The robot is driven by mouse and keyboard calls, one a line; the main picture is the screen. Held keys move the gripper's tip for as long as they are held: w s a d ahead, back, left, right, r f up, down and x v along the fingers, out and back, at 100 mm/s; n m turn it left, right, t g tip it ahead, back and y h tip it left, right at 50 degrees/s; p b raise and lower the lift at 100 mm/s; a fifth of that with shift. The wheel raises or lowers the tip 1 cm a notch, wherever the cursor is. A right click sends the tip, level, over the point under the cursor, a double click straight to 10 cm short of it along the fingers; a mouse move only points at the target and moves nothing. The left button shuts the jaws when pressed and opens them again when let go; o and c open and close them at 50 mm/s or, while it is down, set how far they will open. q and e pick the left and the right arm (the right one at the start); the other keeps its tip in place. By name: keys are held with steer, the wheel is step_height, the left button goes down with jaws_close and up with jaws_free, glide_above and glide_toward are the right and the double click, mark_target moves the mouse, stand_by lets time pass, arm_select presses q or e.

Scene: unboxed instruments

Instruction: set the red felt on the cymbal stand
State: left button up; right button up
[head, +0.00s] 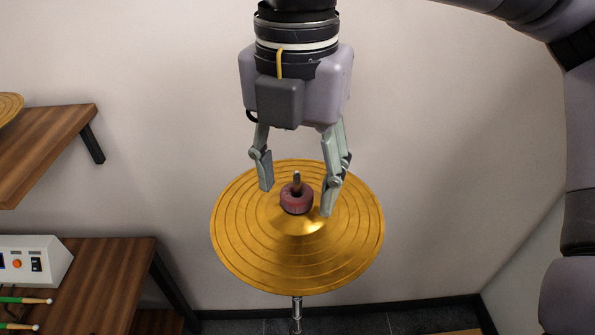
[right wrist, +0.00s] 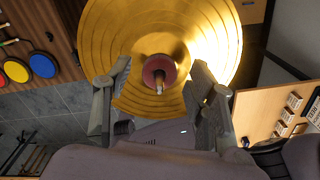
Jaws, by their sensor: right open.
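The red felt (head: 296,198) is a dark red ring around the top rod of the cymbal stand (head: 297,177), low down at the centre of the gold cymbal (head: 240,245). The rod's tip stands up through the felt's hole. My right gripper (head: 296,201) is open, with one finger on each side of the felt and a gap to it. In the right wrist view the felt (right wrist: 159,69) shows between the open fingers (right wrist: 158,95), apart from both. My left gripper is not in view.
A wooden shelf (head: 45,150) with another cymbal (head: 9,106) is on the left wall. Below it a wooden table (head: 100,280) holds a white control box (head: 33,262) and drumsticks (head: 22,300). The wall behind the cymbal is bare.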

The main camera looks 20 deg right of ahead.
step_height(320, 180, up, 12)
stand_by(0.5)
stand_by(0.5)
